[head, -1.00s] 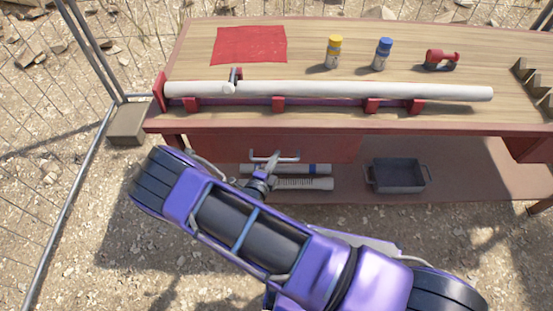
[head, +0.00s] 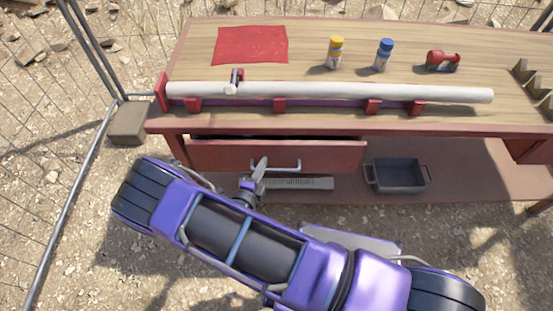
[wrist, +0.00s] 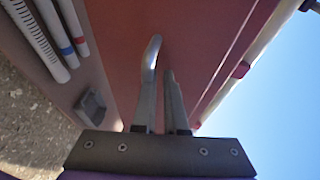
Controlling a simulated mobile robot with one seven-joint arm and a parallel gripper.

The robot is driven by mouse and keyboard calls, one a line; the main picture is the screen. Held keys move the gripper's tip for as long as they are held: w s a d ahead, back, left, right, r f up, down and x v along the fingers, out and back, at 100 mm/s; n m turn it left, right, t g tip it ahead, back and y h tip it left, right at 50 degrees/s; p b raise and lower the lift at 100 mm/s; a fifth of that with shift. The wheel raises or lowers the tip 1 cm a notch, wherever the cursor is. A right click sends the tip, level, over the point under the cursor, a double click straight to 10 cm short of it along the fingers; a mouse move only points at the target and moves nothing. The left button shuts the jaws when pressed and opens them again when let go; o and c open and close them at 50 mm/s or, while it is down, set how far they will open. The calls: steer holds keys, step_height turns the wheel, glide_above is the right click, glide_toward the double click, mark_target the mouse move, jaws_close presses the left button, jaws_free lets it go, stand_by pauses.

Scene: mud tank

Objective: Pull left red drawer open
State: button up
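The left red drawer (head: 330,154) is partly open under the workbench, with a dark gap above its front. Its grey bar handle (head: 290,165) runs across the front. My gripper (head: 260,170) is at the left part of this handle. In the wrist view, the two fingers (wrist: 163,105) stand close together at the bent end of the handle (wrist: 153,50), with the red drawer front (wrist: 125,50) beyond. The fingers appear closed around the bar, though they hide part of the contact.
The workbench (head: 470,110) carries a long white pipe (head: 340,92), a red cloth (head: 250,45), two bottles and a red tool (head: 442,62). A grey tray (head: 398,177) and pipes (wrist: 48,32) lie on the lower shelf. A wire fence (head: 40,130) stands at left.

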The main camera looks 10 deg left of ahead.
steer(key=s+r+p, duration=0.1)
steer(key=s+r, duration=0.2)
steer(key=s, duration=1.2)
steer(key=shift+s+a+h+p, duration=0.15)
steer(key=shift+a+h+p, duration=0.15)
steer(key=shift+h, duration=0.1)
stand_by(0.5)
stand_by(0.5)
steer(key=b+v, duration=0.1)
steer(key=v, duration=1.6)
steer(key=shift+s, duration=0.2)
steer(key=shift+r, duration=0.15)
